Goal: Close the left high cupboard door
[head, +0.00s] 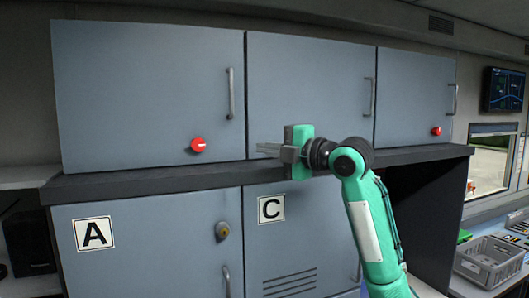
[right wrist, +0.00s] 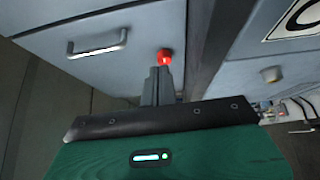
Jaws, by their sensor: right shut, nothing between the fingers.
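The left high cupboard door (head: 140,90) is the grey-blue panel at the upper left of the head view. It has a vertical handle (head: 230,93) near its right edge and a red knob (head: 198,145) low down. It looks about flush with the door beside it; I cannot tell whether a small gap remains. My right gripper (head: 262,149) is shut and empty, its fingers pointing left just beside the door's lower right corner. In the right wrist view, the shut fingers (right wrist: 158,80) overlap the view below a red knob (right wrist: 165,57), with a handle (right wrist: 97,43) to the left. Contact is unclear.
A middle high door (head: 310,90) and a right high door (head: 415,95) look shut. A dark ledge (head: 140,184) runs beneath the high doors, above lower doors labelled A (head: 94,233) and C (head: 270,208). A grey crate (head: 488,262) stands at the lower right.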

